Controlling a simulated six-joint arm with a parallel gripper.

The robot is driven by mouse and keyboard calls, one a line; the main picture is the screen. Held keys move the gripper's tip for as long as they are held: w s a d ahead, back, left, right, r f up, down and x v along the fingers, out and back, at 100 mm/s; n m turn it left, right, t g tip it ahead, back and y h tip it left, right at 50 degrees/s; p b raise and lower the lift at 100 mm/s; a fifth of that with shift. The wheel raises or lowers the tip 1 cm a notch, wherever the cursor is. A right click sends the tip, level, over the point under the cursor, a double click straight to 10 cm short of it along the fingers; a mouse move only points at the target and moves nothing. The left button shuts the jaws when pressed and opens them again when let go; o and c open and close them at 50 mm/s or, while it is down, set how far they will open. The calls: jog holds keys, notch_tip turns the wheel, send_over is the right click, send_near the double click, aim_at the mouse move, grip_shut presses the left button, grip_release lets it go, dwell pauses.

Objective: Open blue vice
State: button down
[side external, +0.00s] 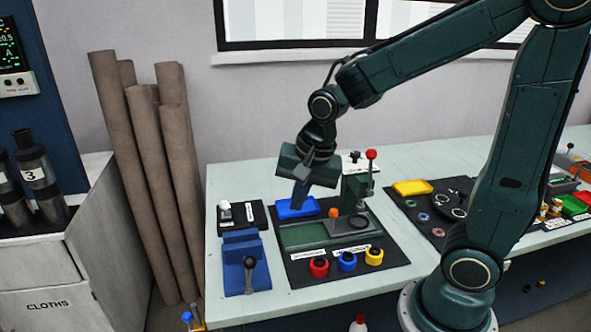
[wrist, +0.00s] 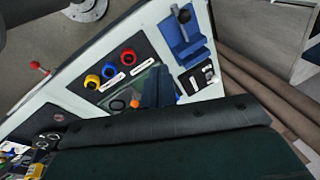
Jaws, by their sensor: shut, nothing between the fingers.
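The blue vice (side external: 240,255) stands at the front left of the bench, with a dark grey knobbed handle (side external: 249,272) on its front. The wrist view shows the vice (wrist: 190,48) at the upper right and its handle (wrist: 183,16) above it. I cannot tell how far apart its jaws are. My gripper (side external: 298,200) is shut and empty. It points down near a blue block, behind and to the right of the vice, and does not touch the vice. Its fingers also show in the wrist view (wrist: 157,88).
The blue block (side external: 296,209) lies beside a green press with a red-knobbed lever (side external: 371,156). Red, blue and yellow rings (side external: 347,261) line the mat's front. A small black tray (side external: 227,217) sits behind the vice. Brown rolls (side external: 142,170) lean left of the bench.

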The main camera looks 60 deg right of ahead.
aim_at(250, 275)
jog(key=w+f+m, duration=0.4)
jog(key=f+m, duration=0.3)
jog(key=m, duration=0.3)
jog(key=shift+f+g, duration=0.3)
jog(key=shift+f, duration=0.1)
jog(key=shift+w+d+f, duration=0.1)
jog(key=shift+w+f, duration=0.05)
jog(key=w+a+f, duration=0.3)
jog(key=f, duration=0.4)
jog(key=shift+a+f, duration=0.3)
jog(key=shift+f, duration=0.1)
